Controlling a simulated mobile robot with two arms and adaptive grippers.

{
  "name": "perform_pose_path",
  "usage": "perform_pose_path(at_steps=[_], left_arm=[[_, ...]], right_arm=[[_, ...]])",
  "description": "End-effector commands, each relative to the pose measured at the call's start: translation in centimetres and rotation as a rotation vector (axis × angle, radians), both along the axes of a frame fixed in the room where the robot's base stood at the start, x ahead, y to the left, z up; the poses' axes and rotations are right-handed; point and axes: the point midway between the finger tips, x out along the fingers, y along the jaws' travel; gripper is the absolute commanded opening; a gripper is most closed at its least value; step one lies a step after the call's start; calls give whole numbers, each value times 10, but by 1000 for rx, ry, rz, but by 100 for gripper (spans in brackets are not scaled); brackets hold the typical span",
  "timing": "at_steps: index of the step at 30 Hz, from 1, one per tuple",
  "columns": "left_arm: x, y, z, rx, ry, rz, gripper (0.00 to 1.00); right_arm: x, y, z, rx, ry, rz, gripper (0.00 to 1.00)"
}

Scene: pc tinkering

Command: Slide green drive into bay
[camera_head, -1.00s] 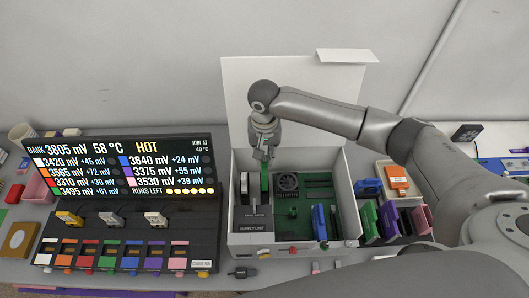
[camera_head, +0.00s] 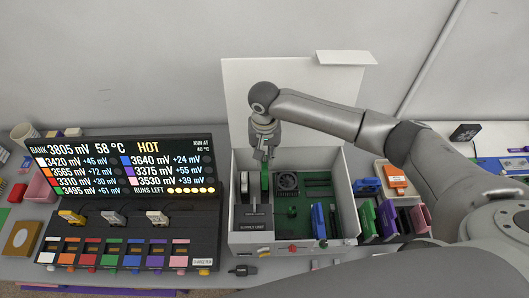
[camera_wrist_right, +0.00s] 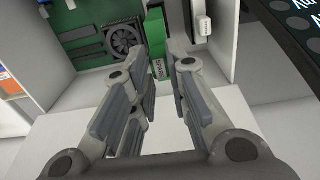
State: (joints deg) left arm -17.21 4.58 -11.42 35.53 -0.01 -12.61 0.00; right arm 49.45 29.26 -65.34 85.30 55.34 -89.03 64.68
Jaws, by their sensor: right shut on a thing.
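The green drive (camera_head: 264,182) stands upright on edge inside the left part of the open white case (camera_head: 352,205). It also shows in the right wrist view (camera_wrist_right: 157,32), between and beyond the fingers. My right gripper (camera_head: 264,155) comes down from above and is shut on the drive's upper end; the wrist view shows its fingers (camera_wrist_right: 162,52) on either side of it. The drive's lower end is over the case's left compartment (camera_head: 245,222); how deep it sits in the bay cannot be told. My left gripper is not in view.
A fan (camera_head: 287,183) and a blue part (camera_head: 319,220) sit on the green board right of the drive. Several coloured drives (camera_head: 389,217) stand right of the case. A display bank (camera_head: 120,165) stands close on the left. The case's back panel rises behind.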

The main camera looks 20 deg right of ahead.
Motion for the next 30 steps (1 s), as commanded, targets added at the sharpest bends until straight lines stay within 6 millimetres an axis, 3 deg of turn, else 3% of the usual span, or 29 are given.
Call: perform_pose_path(at_steps=[30], left_arm=[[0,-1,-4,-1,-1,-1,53]], right_arm=[[0,0,-14,1,-1,0,0]])
